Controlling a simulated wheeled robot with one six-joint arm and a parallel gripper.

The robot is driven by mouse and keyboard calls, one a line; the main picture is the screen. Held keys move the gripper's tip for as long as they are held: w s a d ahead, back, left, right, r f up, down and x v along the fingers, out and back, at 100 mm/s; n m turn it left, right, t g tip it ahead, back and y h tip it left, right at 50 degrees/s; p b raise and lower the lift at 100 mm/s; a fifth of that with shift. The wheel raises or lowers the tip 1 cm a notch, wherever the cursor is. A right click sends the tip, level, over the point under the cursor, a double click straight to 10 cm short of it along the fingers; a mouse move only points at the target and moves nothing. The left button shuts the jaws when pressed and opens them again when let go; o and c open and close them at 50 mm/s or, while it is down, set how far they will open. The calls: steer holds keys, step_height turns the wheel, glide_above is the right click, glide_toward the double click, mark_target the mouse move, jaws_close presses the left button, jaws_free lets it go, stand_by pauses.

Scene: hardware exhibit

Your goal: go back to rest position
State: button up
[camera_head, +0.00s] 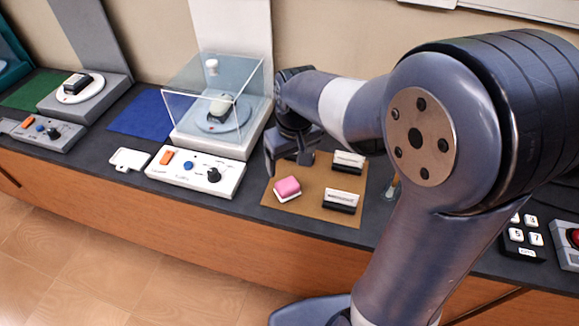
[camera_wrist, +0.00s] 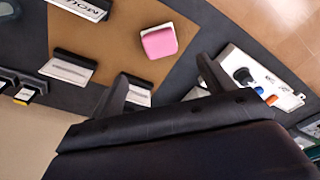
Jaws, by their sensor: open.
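My gripper (camera_head: 288,162) is open, above the left back part of a brown mat (camera_head: 313,203) on the counter. It also shows in the wrist view (camera_wrist: 162,68), with its two fingers spread and nothing between them. My arm reaches across the right half of the head view. A pink and white block (camera_head: 287,189) lies on the mat below and in front of the gripper; it shows in the wrist view too (camera_wrist: 159,42). Two black and white labelled blocks, one at the back (camera_head: 348,162) and one at the front (camera_head: 342,201), stand on the mat's right side.
Left of the mat is a white control box (camera_head: 196,172) with knobs. A blue mat (camera_head: 141,114) lies farther left. A black keypad (camera_head: 520,238) sits at right. The wall is behind.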

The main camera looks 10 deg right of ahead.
mark_target(288, 184)
steer(key=shift+r, duration=0.25)
steer(key=shift+f, duration=0.1)
steer(key=f, duration=0.8)
steer(key=w+f, duration=0.1)
steer(key=f, duration=0.2)
steer(key=shift+w+a+f, duration=0.1)
steer(key=shift+a+f, duration=0.2)
steer(key=shift+f, duration=0.1)
steer(key=shift+w+r, duration=0.1)
steer(key=shift+r, duration=1.05)
steer(key=shift+f, duration=0.1)
